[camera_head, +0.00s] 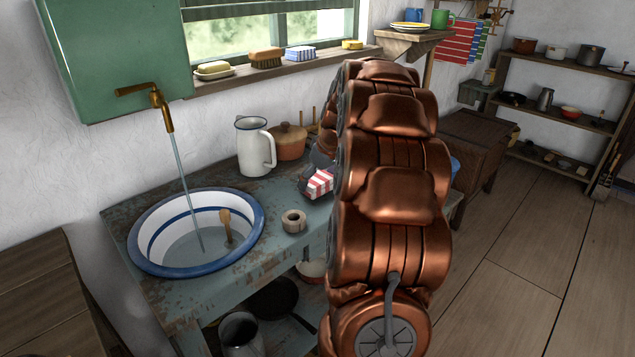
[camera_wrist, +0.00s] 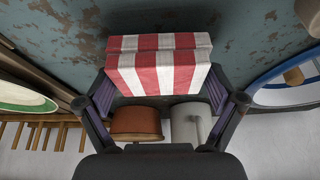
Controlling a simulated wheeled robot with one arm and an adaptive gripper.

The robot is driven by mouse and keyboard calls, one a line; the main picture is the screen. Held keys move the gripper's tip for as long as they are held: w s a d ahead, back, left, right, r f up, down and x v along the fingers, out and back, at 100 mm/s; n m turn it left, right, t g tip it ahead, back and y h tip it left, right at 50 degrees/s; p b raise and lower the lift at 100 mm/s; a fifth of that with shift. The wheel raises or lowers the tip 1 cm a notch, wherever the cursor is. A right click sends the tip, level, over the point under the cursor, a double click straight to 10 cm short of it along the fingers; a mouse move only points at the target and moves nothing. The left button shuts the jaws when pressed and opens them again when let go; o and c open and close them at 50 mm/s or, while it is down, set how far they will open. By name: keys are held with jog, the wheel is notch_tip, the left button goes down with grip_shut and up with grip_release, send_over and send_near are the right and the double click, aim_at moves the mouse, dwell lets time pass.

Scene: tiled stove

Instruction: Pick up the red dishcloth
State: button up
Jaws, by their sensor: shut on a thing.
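The red dishcloth (camera_head: 320,182) is a folded block with red and white stripes. My gripper (camera_head: 314,186) is shut on it over the worn blue-grey counter, with my copper arm hiding part of the view. In the wrist view the dishcloth (camera_wrist: 158,68) sits between the two fingers of my gripper (camera_wrist: 165,92), one on each side. I cannot tell whether the cloth touches the counter.
A blue-rimmed basin (camera_head: 148,262) under a running tap stands at left. A white jug (camera_head: 255,147), a brown lidded pot (camera_head: 289,141) and a small ring-shaped roll (camera_head: 293,220) stand nearby. A blue-striped cloth (camera_head: 300,53) lies on the windowsill. The floor at right is clear.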

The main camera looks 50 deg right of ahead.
jog(key=shift+r, duration=1.5)
jog(key=s+a+r, duration=0.1)
jog(key=s+a, duration=0.7)
jog(key=s, duration=0.5)
jog(key=shift+s+r, duration=0.15)
jog(key=shift+s, duration=0.2)
jog(key=shift+a, duration=0.1)
jog(key=o, duration=0.5)
jog(key=c, duration=0.4)
jog(key=shift+w, duration=0.1)
